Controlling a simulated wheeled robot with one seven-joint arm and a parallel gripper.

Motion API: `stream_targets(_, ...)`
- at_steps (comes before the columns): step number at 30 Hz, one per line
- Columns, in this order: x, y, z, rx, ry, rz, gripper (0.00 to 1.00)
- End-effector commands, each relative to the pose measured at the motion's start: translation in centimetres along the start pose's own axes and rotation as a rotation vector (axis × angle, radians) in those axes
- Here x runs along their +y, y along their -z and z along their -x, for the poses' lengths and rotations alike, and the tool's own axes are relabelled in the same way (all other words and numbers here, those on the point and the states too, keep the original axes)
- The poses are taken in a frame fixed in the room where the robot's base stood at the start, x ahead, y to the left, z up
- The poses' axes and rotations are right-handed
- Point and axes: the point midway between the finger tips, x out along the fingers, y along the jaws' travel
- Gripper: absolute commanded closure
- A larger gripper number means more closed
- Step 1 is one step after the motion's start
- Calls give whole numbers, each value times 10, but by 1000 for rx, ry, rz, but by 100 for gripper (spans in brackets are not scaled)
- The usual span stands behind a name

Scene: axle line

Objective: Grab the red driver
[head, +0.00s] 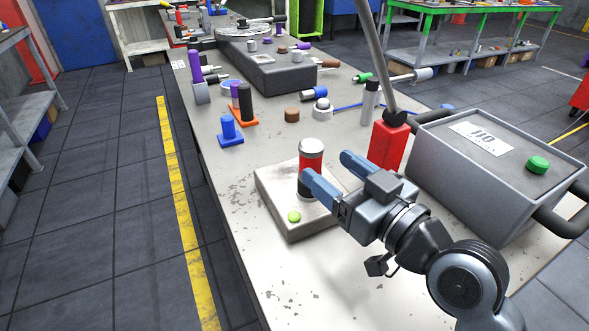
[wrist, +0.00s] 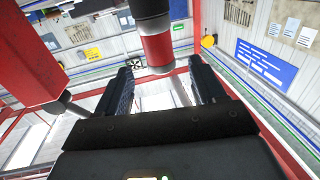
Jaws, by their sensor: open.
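The red driver (head: 312,160) looks like an upright cylinder with a red band, a pale grey top and a dark part lower down. It stands on a pale square block with a green button (head: 294,216). My gripper (head: 329,170) is open beside it, and one blue finger overlaps the driver's lower right in the head view. In the wrist view, the driver's red band (wrist: 158,48) shows beyond the gap between my dark fingers (wrist: 161,78). The driver's lower end is partly hidden by the finger. I cannot tell whether they touch.
A red block with a tall lever (head: 389,146) stands right behind my gripper. A large grey box (head: 470,170) with a green button fills the table's right. A blue piece on a base (head: 230,132) and a brown cylinder (head: 291,114) stand farther back. The table's front left is bare.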

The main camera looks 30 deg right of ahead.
Motion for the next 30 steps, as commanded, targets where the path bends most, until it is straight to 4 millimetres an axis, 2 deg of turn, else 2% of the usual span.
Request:
stream_targets(11, 1, -1, -31, 0, 0, -1, 31)
stream_targets(21, 2, -4, -74, 1, 0, 0, 31)
stream_targets(30, 2, -6, -78, 0, 0, 0, 31)
